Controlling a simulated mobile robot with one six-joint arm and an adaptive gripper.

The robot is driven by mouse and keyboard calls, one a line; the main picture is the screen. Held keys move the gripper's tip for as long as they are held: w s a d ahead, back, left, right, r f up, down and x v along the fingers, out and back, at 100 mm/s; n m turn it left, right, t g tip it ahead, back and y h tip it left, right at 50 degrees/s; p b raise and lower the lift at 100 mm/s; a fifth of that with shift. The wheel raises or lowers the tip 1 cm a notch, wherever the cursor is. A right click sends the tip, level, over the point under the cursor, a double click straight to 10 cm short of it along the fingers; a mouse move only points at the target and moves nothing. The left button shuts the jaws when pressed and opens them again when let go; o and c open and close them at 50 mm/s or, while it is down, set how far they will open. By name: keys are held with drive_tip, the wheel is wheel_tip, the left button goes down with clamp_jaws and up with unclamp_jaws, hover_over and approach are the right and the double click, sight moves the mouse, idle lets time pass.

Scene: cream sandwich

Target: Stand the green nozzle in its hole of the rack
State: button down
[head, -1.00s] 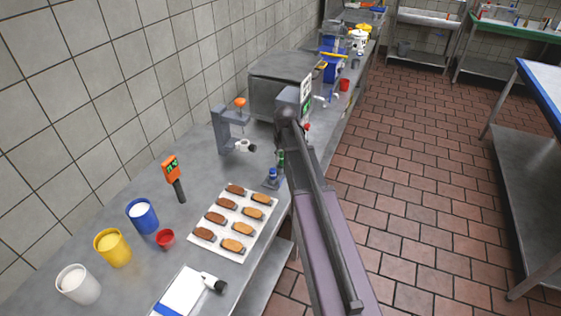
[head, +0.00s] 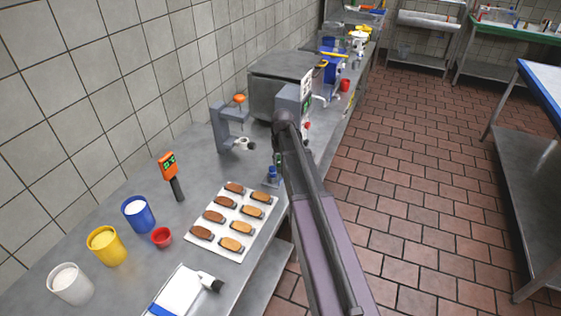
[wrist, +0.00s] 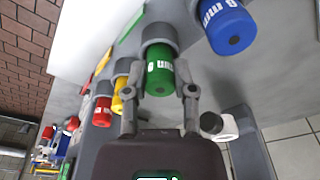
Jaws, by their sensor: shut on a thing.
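The green nozzle (wrist: 160,72) is between the two fingertips of my gripper (wrist: 162,92) in the wrist view, and the gripper is shut on it. A grey collar (wrist: 157,34) surrounds its far end. I cannot tell whether that end is seated in a rack hole. Nearby, in similar grey collars, are the blue nozzle (wrist: 230,28), the yellow nozzle (wrist: 117,103) and the red nozzle (wrist: 103,112). In the head view my arm hides the gripper and most of the rack. The blue nozzle (head: 272,172) shows just left of the arm.
A tray (head: 233,250) of brown pastries lies in front of the rack area. A grey stand (head: 222,130) with an orange knob is behind it, left of a large grey machine (head: 283,70).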

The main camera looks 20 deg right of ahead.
drive_tip(key=shift+f, duration=0.1)
drive_tip(key=shift+c, duration=2.2)
unclamp_jaws()
wheel_tip(320, 180, up, 12)
drive_tip(key=s+p, duration=0.1)
drive_tip(key=p, duration=1.1)
drive_tip(key=shift+s, duration=0.4)
drive_tip(key=s+a+g, duration=0.1)
drive_tip(key=s+a, duration=0.6)
drive_tip(key=s, duration=0.3)
drive_tip(key=s+a, duration=0.8)
drive_tip(key=s, duration=0.2)
drive_tip(key=shift+s+g, duration=0.4)
drive_tip(key=shift+a, duration=0.1)
